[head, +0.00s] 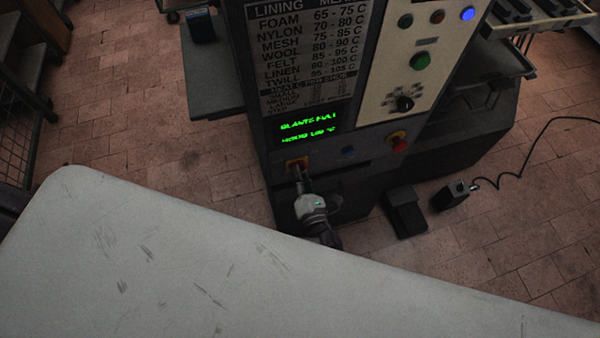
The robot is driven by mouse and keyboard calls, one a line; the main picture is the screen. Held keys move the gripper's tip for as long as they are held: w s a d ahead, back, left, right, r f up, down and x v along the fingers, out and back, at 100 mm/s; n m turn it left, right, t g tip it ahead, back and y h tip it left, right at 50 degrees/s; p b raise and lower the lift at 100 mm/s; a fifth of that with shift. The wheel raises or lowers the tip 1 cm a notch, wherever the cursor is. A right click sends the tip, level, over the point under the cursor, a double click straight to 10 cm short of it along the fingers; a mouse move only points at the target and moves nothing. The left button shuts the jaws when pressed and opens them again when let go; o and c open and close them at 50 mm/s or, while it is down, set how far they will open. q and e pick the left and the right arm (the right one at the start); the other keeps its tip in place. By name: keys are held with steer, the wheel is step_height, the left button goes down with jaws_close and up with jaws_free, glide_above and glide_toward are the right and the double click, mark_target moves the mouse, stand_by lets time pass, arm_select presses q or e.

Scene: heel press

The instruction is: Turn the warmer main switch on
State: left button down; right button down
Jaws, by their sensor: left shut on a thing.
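The switch with a yellow square plate (291,162) sits low on the front of the dark machine (262,110), below a lit green display (308,129). I take it to be the warmer main switch; no label is readable. My left gripper (299,173) reaches up to it, with its fingers closed at the switch's knob. The fingers hide most of the knob, so I cannot tell which way it points. My right gripper is not in view.
Right of the switch are a blue button (348,152) and a red knob on yellow (399,144). Above are a black selector (404,104), a green button (420,61) and a lit blue lamp (468,14). A pedal (406,212) and a cabled box (450,195) lie on the floor.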

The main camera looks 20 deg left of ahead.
arm_select(q)
steer(key=c, duration=1.2)
jaws_free()
steer(key=v, duration=0.7)
steer(key=shift+s+d, duration=0.15)
steer(key=shift+s, duration=0.05)
